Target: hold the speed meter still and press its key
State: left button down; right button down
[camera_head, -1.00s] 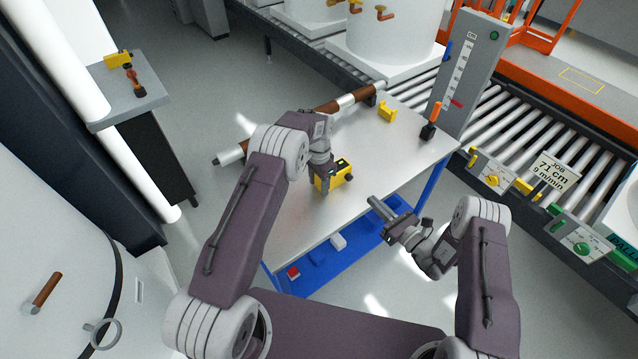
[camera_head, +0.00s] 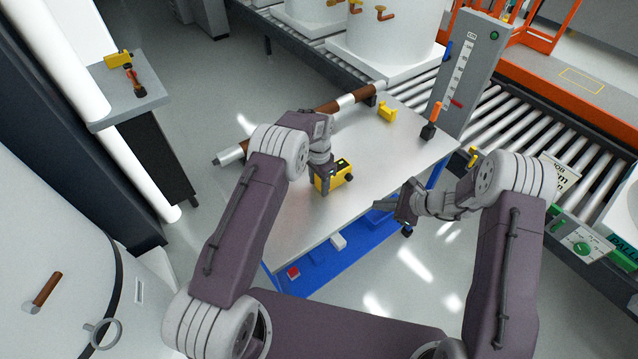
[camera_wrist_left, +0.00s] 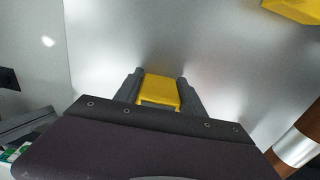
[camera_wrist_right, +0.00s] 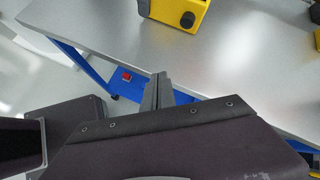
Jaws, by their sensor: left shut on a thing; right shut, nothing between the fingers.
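The yellow speed meter (camera_head: 336,177) stands on the metal table, with a dark display on top and a dark round part on its right side. My left gripper (camera_head: 322,188) is shut on it from above. In the left wrist view the meter (camera_wrist_left: 160,91) sits between both fingers (camera_wrist_left: 160,88). My right gripper (camera_head: 380,204) is shut and empty, apart from the meter, to its right by the table's front edge. In the right wrist view its fingers (camera_wrist_right: 160,90) are together, and the meter (camera_wrist_right: 180,12) is at the top. I cannot make out the key for certain.
A brown and silver roller (camera_head: 340,103) lies along the table's back edge. A yellow block (camera_head: 387,112) and an orange-handled tool (camera_head: 432,120) stand at the table's far right. A blue lower shelf (camera_head: 330,258) shows beneath the front edge. A grey scale post (camera_head: 470,75) stands behind.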

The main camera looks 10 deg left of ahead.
jog(key=w+a, duration=0.5)
jog(key=a, duration=0.1)
jog(key=shift+w+a, duration=0.4)
dwell(1.8)
jog(key=shift+w+a, duration=0.3)
jog(key=shift+w+a, duration=0.3)
jog(key=shift+a, duration=0.15)
dwell(0.6)
jog(key=shift+d, duration=0.1)
jog(key=shift+s+d, duration=0.65)
jog(key=shift+d, duration=0.05)
jog(key=s+d, duration=0.4)
jog(key=shift+d, duration=0.25)
